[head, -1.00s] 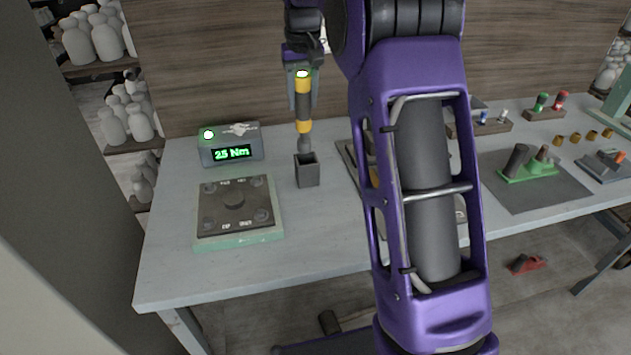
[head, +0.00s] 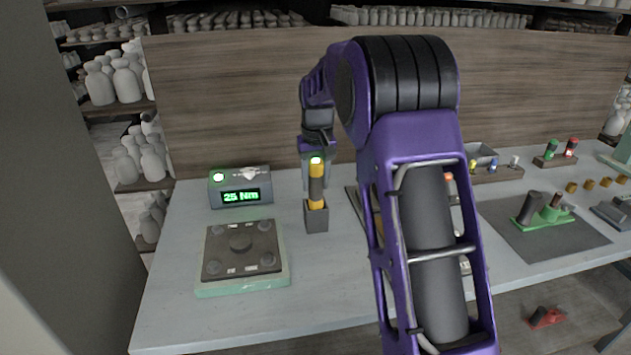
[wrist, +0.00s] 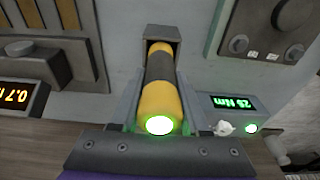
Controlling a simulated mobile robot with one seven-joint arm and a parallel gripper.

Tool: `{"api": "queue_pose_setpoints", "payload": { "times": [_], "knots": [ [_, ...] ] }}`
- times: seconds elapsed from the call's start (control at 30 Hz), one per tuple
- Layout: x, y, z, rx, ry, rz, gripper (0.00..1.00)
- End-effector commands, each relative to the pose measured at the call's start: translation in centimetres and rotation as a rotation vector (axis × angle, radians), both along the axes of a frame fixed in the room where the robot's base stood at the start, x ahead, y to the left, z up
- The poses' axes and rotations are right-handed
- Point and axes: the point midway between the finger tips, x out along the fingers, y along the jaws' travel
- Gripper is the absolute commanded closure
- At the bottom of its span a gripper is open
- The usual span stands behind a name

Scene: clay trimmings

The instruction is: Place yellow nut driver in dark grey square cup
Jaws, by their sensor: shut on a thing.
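The yellow nut driver (head: 316,183) has a dark grey band and a lit green-white end cap. It stands upright with its lower end inside the dark grey square cup (head: 316,219) on the bench. In the wrist view the nut driver (wrist: 158,92) runs into the mouth of the cup (wrist: 163,33). My gripper (head: 315,165) is shut on the handle near its top, with a finger on each side (wrist: 158,105). The shaft and tip are hidden inside the cup.
A torque display reading 25 Nm (head: 240,190) stands left of the cup. A square dark plate on a green base (head: 241,284) lies at front left. A wooden backboard (head: 235,90) rises behind the bench. Clear bench (head: 325,285) lies in front of the cup.

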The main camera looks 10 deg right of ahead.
Motion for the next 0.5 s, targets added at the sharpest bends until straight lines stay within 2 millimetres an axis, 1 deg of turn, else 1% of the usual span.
{"api": "queue_pose_setpoints", "payload": {
  "times": [0.07, 0.2, 0.23, 0.3, 0.4, 0.5],
  "knots": [
    [0.05, 0.00, 0.18, 0.000, -0.003, 0.000, 1.00],
    [0.03, 0.00, -0.20, 0.000, -0.002, 0.000, 1.00],
    [0.00, 0.00, -0.32, 0.000, 0.000, 0.000, 0.53],
    [0.00, 0.00, -0.25, 0.000, 0.000, 0.000, 0.41],
    [0.00, 0.00, -0.24, 0.000, 0.000, 0.000, 0.25],
    [0.00, 0.00, -0.23, 0.000, 0.000, 0.000, 0.25]
  ]
}}
